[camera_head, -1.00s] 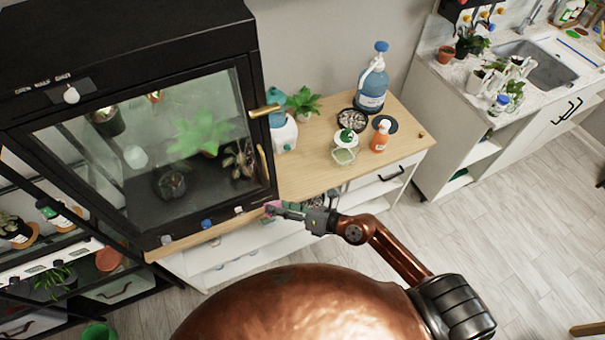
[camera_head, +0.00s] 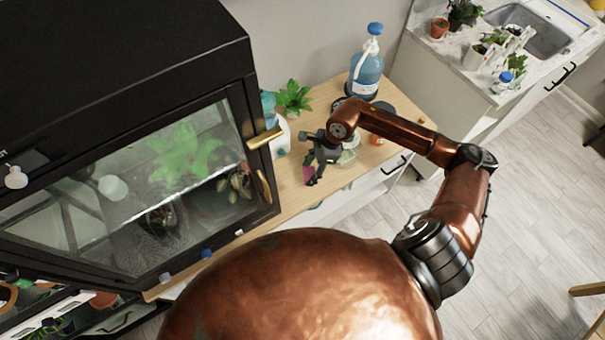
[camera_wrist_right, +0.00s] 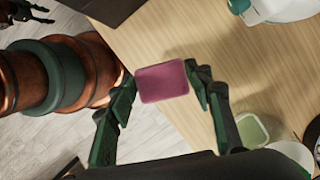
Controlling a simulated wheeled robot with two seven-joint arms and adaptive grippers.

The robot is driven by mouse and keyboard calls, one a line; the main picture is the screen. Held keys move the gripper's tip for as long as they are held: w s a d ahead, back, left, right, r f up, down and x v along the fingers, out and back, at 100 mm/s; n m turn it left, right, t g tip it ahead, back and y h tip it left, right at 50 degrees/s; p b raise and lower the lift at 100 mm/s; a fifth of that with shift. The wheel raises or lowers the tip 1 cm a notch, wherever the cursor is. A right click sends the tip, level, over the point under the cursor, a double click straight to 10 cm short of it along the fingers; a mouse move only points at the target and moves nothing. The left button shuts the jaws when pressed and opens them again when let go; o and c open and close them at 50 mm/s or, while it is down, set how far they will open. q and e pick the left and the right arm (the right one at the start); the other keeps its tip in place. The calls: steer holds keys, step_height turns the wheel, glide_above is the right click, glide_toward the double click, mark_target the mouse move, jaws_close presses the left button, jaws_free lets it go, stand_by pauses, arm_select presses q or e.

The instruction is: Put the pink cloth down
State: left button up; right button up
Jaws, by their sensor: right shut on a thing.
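The pink cloth (camera_wrist_right: 162,82) is a small, flat piece with rounded corners, held between the fingers of my right gripper (camera_wrist_right: 158,90) in the wrist view. In the head view a bit of the pink cloth (camera_head: 309,173) shows at the tips of my right gripper (camera_head: 314,178). The gripper is over the front part of the wooden top (camera_head: 292,196), just right of the glass cabinet. I cannot tell whether the cloth touches the wood. Part of my left gripper (camera_wrist_right: 26,12) shows at the upper left of the wrist view, and its jaws are unclear.
The black glass cabinet (camera_head: 262,138) stands close on the left. Behind are a leafy plant (camera_head: 293,97) and a large blue bottle (camera_head: 365,72). A small greenish container (camera_head: 347,157) and an orange bottle are partly hidden by my arm. Bare wood lies around the gripper.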

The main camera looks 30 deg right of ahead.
mark_target(310, 176)
steer(key=shift+w+d, duration=0.35)
steer(key=shift+d, duration=0.1)
steer(key=shift+w+d+f, duration=0.1)
steer(key=shift+f, duration=0.25)
steer(key=f, duration=0.5)
steer(key=shift+a+f, duration=0.1)
steer(key=shift+a, duration=0.1)
step_height(310, 176, down, 3)
steer(key=shift+r, duration=0.1)
steer(key=shift+f, duration=0.5)
steer(key=o, duration=1.2)
steer(key=shift+d, duration=0.1)
arm_select(q)
steer(key=shift+s+r, duration=0.15)
steer(key=shift+s, duration=0.4)
